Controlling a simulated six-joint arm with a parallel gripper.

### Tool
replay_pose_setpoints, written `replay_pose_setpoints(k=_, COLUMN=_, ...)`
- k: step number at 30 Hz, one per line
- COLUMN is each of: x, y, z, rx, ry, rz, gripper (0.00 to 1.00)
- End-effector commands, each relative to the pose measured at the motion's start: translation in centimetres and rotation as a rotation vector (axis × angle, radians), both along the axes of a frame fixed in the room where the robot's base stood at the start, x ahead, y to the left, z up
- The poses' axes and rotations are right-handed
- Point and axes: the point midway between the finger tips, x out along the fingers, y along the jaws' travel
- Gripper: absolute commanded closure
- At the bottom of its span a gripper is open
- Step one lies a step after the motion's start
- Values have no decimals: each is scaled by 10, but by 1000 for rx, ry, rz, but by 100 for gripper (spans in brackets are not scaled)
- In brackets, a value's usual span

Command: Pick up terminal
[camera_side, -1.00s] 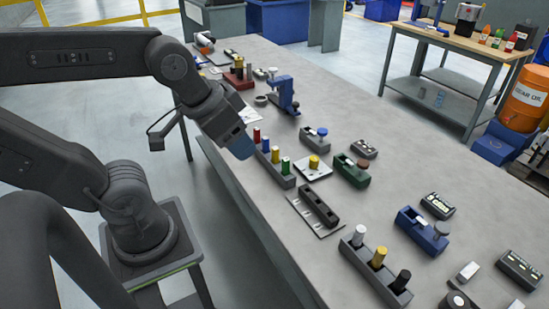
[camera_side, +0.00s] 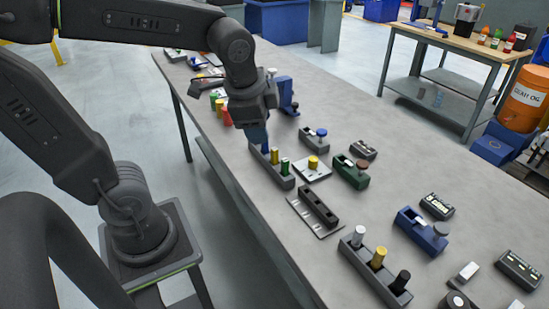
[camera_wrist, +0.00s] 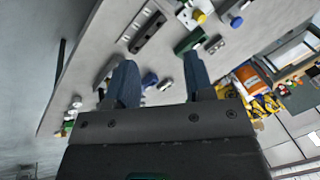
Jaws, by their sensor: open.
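No part is labelled as the terminal. Several small dark boxes with light contacts on top look like terminal blocks. One (camera_side: 438,206) lies right of the blue holder, one (camera_side: 520,270) near the right table edge, and a smaller one (camera_side: 364,149) behind the green holder. My gripper (camera_side: 257,136) points down above the far end of the grey peg rack (camera_side: 281,178), left of all these boxes, and hides part of the rack. In the wrist view my gripper (camera_wrist: 161,80) has its two blue fingers apart, with no held object visible between them.
The grey bench top carries a green holder (camera_side: 352,173), a blue holder (camera_side: 420,232), a black block on a plate (camera_side: 318,207) and a front peg rack (camera_side: 377,268). A blue upright fixture (camera_side: 287,94) stands just behind my gripper.

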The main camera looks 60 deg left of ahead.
Motion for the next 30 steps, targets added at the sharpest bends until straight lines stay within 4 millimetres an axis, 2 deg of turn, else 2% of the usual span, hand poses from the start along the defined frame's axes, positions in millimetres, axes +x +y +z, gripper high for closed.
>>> replay_pose_setpoints(k=1, x=16, y=7, z=-6, rx=60, ry=67, rz=-101, gripper=52)
replay_pose_setpoints(k=6, x=61, y=32, z=-27, rx=237, ry=282, rz=-474, gripper=52)
replay_pose_setpoints(k=12, x=95, y=54, z=-53, rx=340, ry=473, rz=-784, gripper=52)
replay_pose_setpoints(k=15, x=102, y=59, z=-59, rx=359, ry=519, rz=-860, gripper=52)
replay_pose_setpoints(k=20, x=104, y=67, z=-74, rx=365, ry=540, rz=-891, gripper=52)
replay_pose_setpoints(k=30, x=104, y=90, z=-130, rx=363, ry=536, rz=-887, gripper=52)
